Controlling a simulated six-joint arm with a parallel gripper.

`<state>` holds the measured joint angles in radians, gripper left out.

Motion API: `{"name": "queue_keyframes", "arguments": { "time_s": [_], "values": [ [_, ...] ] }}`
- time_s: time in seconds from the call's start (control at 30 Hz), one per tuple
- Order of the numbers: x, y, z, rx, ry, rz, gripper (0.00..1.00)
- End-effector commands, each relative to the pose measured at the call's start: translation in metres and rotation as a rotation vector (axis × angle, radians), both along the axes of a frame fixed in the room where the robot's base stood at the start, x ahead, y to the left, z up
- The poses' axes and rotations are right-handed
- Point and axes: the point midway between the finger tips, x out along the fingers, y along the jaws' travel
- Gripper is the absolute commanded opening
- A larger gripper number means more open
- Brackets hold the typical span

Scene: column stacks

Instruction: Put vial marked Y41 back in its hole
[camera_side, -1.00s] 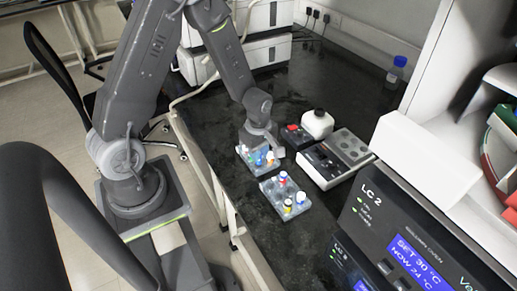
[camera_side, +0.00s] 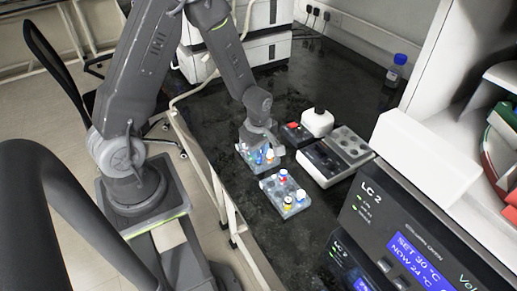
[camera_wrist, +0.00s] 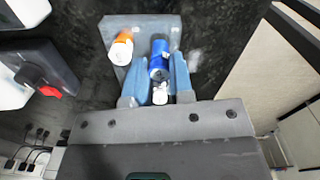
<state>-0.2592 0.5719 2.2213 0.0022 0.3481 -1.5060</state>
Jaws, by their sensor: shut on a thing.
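My gripper (camera_wrist: 160,72) is shut on a blue-capped vial (camera_wrist: 158,60), which stands between its two bluish fingers in the wrist view. The marking on this vial is not readable, so I cannot tell whether it is Y41. The vial is over a grey rack (camera_wrist: 165,22); whether its lower end is in a hole is hidden. In the side view my gripper (camera_side: 264,143) is low over the same rack (camera_side: 245,161). An orange-capped vial (camera_wrist: 122,48) stands to the left of the held one.
Dark bench top is free farther back.

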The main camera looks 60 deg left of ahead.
Motion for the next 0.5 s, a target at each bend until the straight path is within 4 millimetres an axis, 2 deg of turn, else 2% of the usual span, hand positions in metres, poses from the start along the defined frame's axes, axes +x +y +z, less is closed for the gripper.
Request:
{"name": "queue_keyframes", "arguments": {
  "time_s": [0.5],
  "values": [
    [0.0000, 0.0000, -0.0032, 0.000, 0.000, 0.000, 0.04]
  ]
}}
